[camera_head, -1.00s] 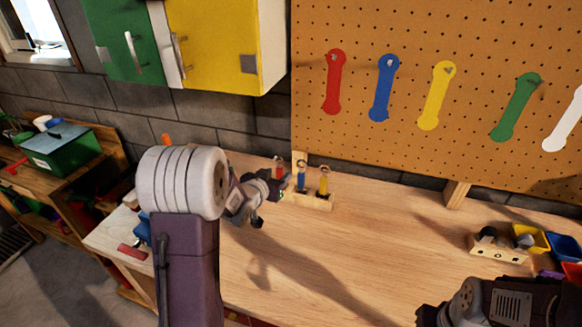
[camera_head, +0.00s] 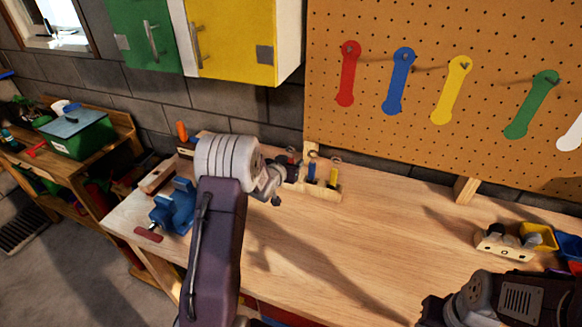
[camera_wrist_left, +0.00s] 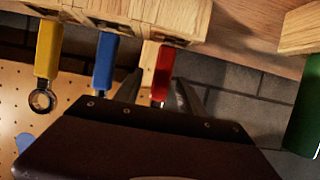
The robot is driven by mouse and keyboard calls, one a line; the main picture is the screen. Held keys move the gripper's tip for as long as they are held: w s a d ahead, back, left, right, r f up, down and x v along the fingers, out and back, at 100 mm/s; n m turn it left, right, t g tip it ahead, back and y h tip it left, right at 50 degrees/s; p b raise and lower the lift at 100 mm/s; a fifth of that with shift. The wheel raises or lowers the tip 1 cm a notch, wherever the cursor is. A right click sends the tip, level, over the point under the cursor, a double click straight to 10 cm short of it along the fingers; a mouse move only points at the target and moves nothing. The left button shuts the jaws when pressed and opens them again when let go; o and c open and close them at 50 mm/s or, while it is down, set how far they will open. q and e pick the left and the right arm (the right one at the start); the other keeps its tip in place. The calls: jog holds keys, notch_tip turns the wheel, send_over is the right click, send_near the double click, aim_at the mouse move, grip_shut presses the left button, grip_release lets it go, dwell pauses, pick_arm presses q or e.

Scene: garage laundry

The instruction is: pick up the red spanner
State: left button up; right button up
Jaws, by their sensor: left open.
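The red spanner (camera_wrist_left: 163,72) stands in a wooden rack (camera_wrist_left: 175,14), which shows upside down in the left wrist view. Its red part also shows in the head view (camera_head: 291,153), mostly behind my left gripper. My left gripper (camera_head: 284,175) is open at the rack. In the left wrist view its fingers (camera_wrist_left: 160,95) lie on either side of the red spanner, with no visible grip on it. A blue spanner (camera_wrist_left: 104,62) and a yellow spanner (camera_wrist_left: 47,55) stand beside it. My right gripper (camera_head: 428,310) is at the lower right; its jaws are unclear.
Red, blue and other spanner shapes (camera_head: 347,75) are on the pegboard (camera_head: 430,30) behind. A blue vise (camera_head: 175,207) is at the bench's left end. A block with round items (camera_head: 505,243) and a yellow bin (camera_head: 539,236) are at right. The middle bench (camera_head: 370,220) is clear.

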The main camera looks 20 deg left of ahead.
pick_arm(q)
jog(key=shift+w+f, duration=0.1)
jog(key=shift+w, duration=0.15)
jog(key=shift+s, duration=0.25)
jog(key=c, duration=0.8)
grip_shut()
notch_tip(320, 180, up, 10)
jog(key=shift+w+r+p, duration=0.1)
jog(key=shift+p, duration=0.35)
